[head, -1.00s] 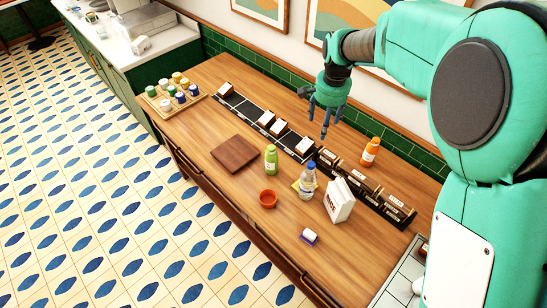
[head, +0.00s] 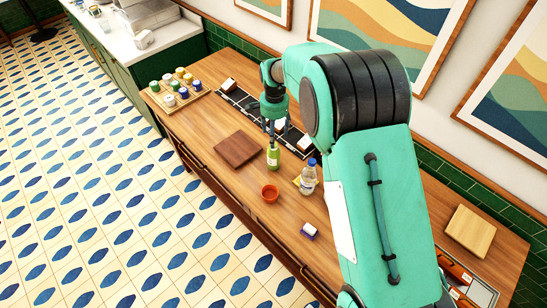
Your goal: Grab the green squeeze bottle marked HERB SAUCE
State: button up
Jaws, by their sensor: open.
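The green squeeze bottle (head: 273,157) stands upright on the wooden counter, just right of a dark brown board. It has a pale label, too small to read. My gripper (head: 271,132) points down just above and behind the bottle's top in the head view. Its fingers are apart and hold nothing that I can see. I cannot tell whether the fingertips reach down beside the bottle's cap.
A clear bottle with a blue cap (head: 308,177), a terracotta bowl (head: 270,191) and a small white-and-purple block (head: 309,231) stand nearby. The brown board (head: 237,149) lies left. A tray of several jars (head: 154,97) is farther left. My arm hides the right-hand counter middle.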

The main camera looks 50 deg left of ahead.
aim_at(273, 154)
jog(key=shift+f, duration=0.1)
jog(key=shift+f+p, duration=0.45)
jog(key=shift+f, duration=3.7)
jog(key=shift+f, duration=0.1)
jog(key=shift+s+f+p, duration=0.15)
jog(key=shift+f+p, duration=0.4)
jog(key=shift+f, duration=1.95)
jog(key=shift+c, duration=0.5)
jog(key=shift+a, duration=0.1)
jog(key=c, duration=1.4)
jog(key=shift+o, duration=0.2)
jog(key=shift+r, duration=0.1)
